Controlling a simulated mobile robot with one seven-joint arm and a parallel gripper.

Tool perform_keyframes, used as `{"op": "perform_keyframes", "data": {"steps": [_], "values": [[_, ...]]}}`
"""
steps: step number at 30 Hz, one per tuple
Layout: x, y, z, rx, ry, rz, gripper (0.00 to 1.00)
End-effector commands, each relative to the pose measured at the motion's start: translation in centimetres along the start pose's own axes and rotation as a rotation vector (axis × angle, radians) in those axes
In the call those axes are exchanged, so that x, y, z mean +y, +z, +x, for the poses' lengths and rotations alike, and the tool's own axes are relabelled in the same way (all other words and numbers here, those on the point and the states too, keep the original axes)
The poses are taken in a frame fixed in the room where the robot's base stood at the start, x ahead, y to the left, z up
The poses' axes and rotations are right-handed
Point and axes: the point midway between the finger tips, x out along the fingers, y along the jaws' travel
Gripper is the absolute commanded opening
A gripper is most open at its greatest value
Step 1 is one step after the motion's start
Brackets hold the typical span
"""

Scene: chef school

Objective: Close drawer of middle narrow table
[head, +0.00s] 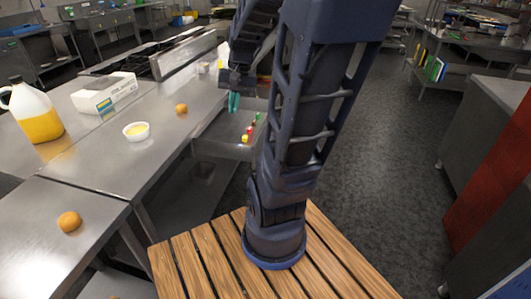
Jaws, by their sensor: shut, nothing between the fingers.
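A steel drawer (224,151) stands pulled out from the side of the middle narrow metal table (163,137). Several small red, yellow and green items (247,134) lie in it, near its right side. My gripper (234,103) has teal fingertips and is shut and empty. It points down in the picture above the drawer, near its far part. I cannot tell whether it touches the drawer. My arm hides the right part of this area.
On the tables stand a jug of yellow liquid (37,112), a white box (104,94), a small bowl (136,131) and orange round items (181,108) (69,221). A stove (150,59) is farther back. Dark floor (370,170) is clear to the right; a counter (485,125) borders it.

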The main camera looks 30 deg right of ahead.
Motion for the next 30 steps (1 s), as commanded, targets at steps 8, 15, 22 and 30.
{"op": "perform_keyframes", "data": {"steps": [8, 15, 22, 30], "values": [[2.0, -3.6, 2.9, -0.173, -0.109, 0.211, 0.0], [4.3, -6.6, 5.5, -0.304, -0.221, 0.391, 0.0], [7.0, -9.4, 8.1, -0.416, -0.343, 0.564, 0.0], [11.0, -12.3, 11.5, -0.531, -0.505, 0.767, 0.0]]}}
